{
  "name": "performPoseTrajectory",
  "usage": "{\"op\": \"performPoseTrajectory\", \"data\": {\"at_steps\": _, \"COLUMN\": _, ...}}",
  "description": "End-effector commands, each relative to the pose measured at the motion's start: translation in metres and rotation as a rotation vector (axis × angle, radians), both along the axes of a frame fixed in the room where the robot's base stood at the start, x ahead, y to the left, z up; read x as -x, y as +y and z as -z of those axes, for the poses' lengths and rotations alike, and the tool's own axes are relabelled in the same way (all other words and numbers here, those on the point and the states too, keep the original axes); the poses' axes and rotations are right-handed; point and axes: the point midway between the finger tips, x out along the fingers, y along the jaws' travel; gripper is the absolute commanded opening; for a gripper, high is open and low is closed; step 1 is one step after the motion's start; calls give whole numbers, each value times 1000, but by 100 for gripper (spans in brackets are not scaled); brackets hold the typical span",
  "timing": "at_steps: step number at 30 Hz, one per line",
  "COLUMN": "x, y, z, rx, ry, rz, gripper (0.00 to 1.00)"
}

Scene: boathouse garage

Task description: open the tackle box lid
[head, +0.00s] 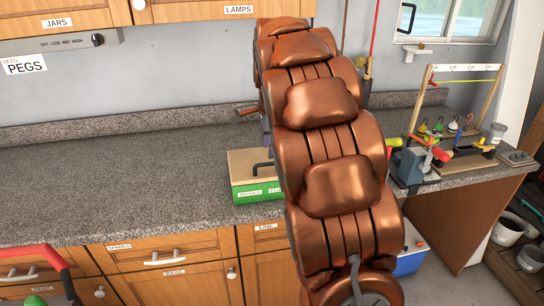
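The tackle box (256,190) appears to be the green box with white labels on the worktop, left of my arm. Its tan top (243,160) lies flat and looks closed, with a dark handle (262,168) near the front edge. My copper-coloured arm rises through the middle of the head view and hides the right part of the box. My gripper cannot be made out; it is out of sight behind the arm. A small brown piece and a greyish piece show at the arm's left edge above the box, but I cannot tell what they are.
The speckled worktop (120,185) is clear left of the box. To the right stand a vise-like blue-grey tool (412,165) and a wooden rack (465,110) with small coloured items. A blue box (410,260) is low behind my arm. Upper cabinets (200,10) hang above.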

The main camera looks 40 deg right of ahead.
Motion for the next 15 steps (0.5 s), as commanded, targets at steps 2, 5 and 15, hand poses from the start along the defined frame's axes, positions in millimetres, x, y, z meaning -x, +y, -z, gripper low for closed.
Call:
{"op": "performPoseTrajectory", "data": {"at_steps": 2, "x": -9, "y": -12, "z": -2, "rx": -5, "ry": -14, "rz": 55, "gripper": 39}}
{"op": "performPoseTrajectory", "data": {"at_steps": 5, "x": -15, "y": -18, "z": -2, "rx": -10, "ry": -24, "rz": 94, "gripper": 39}}
{"op": "performPoseTrajectory", "data": {"at_steps": 15, "x": -21, "y": -22, "z": 26, "rx": -13, "ry": -24, "rz": 108, "gripper": 39}}
